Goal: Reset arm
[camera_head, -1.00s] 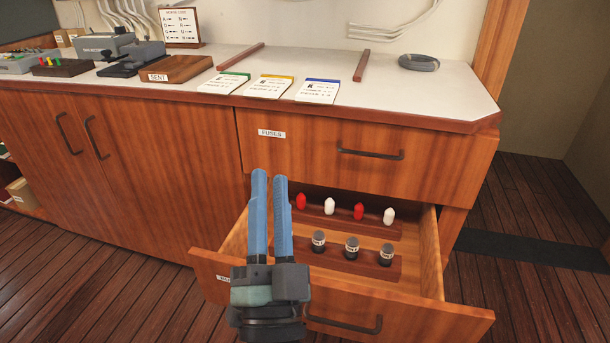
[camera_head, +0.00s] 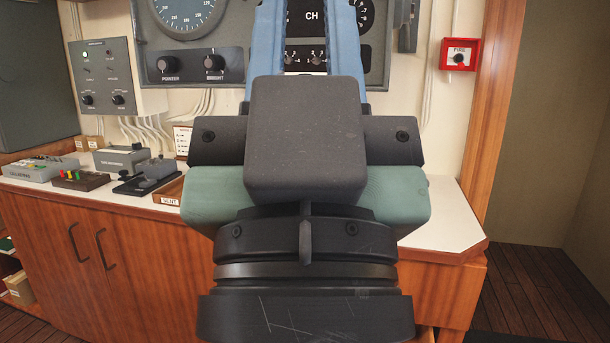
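My gripper (camera_head: 305,12) is raised upright close in front of the camera and fills the middle of the view. Its two blue fingers point up and stand apart, with the wall panel showing through the gap. Nothing shows between them, but the fingertips are cut off at the top edge. The dark and green gripper body hides the middle of the counter and most of the drawer fronts.
The white counter (camera_head: 447,225) runs behind my gripper. A telegraph key (camera_head: 150,176), coloured-button box (camera_head: 80,180) and SENT tray (camera_head: 171,190) sit on its left. A red FIRE box (camera_head: 459,55) is on the wall. Floor (camera_head: 525,280) at right looks clear.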

